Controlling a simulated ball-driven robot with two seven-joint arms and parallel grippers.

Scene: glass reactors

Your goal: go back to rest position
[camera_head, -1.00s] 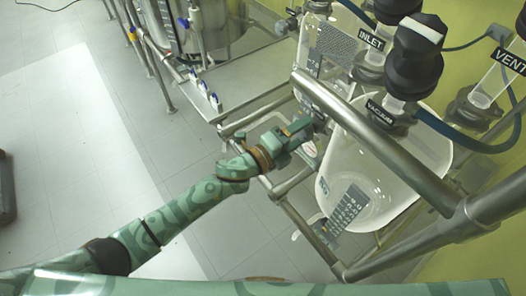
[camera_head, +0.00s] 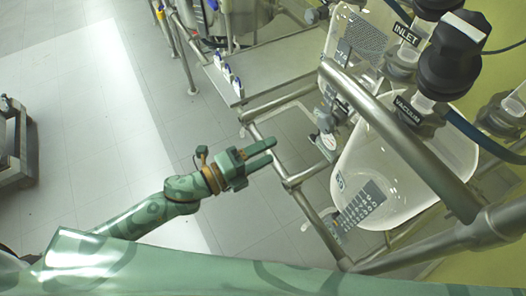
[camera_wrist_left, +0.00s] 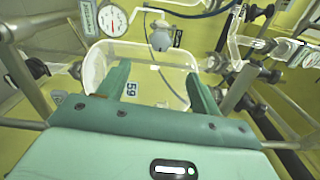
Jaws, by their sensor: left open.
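My left gripper (camera_head: 262,154) is green and stands open and empty in the head view. The same kind of glass vessel (camera_head: 405,165) shows at the right in the head view, with a printed scale. My right gripper is not in view.
A thick steel pipe (camera_head: 400,140) crosses in front of the glass vessel. Black valves (camera_head: 452,55) labelled INLET and VACUUM stand at the upper right. Blue-handled valves (camera_head: 228,75) line a metal shelf. A metal cart (camera_head: 15,145) stands at the far left. The floor between is clear.

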